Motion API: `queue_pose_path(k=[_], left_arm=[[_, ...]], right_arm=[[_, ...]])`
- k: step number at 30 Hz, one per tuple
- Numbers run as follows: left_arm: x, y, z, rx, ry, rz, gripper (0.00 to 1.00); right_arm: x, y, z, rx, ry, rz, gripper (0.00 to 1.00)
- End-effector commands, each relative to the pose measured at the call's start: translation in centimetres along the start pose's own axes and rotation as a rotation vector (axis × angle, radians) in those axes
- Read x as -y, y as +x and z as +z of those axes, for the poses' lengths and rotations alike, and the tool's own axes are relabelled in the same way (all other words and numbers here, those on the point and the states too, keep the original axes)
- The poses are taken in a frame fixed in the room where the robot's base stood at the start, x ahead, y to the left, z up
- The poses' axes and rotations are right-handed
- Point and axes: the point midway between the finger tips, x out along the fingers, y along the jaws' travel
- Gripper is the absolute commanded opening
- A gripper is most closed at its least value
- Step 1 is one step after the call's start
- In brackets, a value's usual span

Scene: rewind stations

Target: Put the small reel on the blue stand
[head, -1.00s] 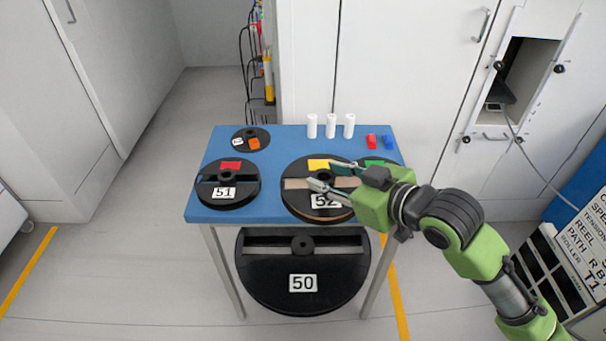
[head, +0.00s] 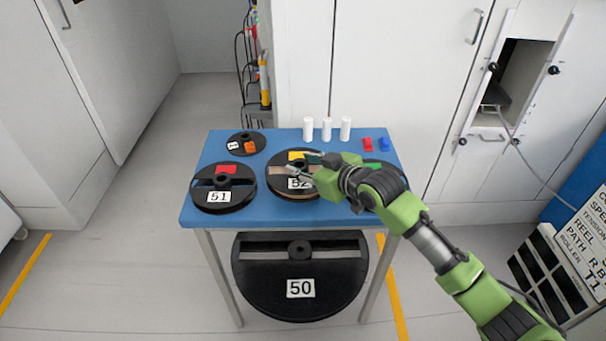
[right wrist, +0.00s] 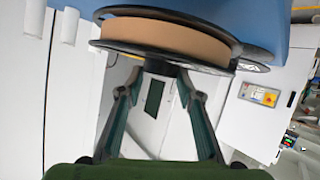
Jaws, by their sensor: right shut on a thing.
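My right gripper (head: 300,166) reaches in from the right over the blue-topped table. It is shut on the hub of the black reel marked 52 (head: 281,186), which has a yellow patch. The right wrist view shows both fingers (right wrist: 160,78) at the hub and the brown winding (right wrist: 165,36) of this reel. I cannot tell whether the reel touches the table. A black reel marked 51 (head: 240,196) with a red patch lies to its left. The blue tabletop (head: 270,213) is the blue support I see clearly. My left gripper is out of view.
A smaller black disc (head: 237,137) with white and orange pieces lies at the back left. White cylinders (head: 327,129), a red piece (head: 367,144) and a blue piece (head: 384,144) stand at the back. My arm partly hides a green-patched reel (head: 372,165). Reel 50 (head: 300,266) is underneath.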

Motion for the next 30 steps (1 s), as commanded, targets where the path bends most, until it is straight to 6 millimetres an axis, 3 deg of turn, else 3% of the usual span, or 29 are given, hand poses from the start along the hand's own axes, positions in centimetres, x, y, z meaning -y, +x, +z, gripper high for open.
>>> queue_pose_path(k=[5,12,18,19,21,30], left_arm=[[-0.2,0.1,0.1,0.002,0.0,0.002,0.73],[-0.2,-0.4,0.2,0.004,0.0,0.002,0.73],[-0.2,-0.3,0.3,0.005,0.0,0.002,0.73],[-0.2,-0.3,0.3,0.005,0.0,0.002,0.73],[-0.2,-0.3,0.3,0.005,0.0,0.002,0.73],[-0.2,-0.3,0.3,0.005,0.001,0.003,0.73]], right_arm=[[-0.3,1.2,0.6,-0.004,0.001,0.0,0.0],[0.2,2.3,3.1,-0.004,0.001,0.001,0.0],[0.2,2.4,3.2,-0.005,-0.001,0.001,0.0],[0.3,2.4,3.5,0.0,0.0,0.0,0.36],[0.3,2.4,3.5,0.0,0.0,0.0,0.5],[0.3,2.4,3.5,-0.001,0.0,0.0,0.5]])
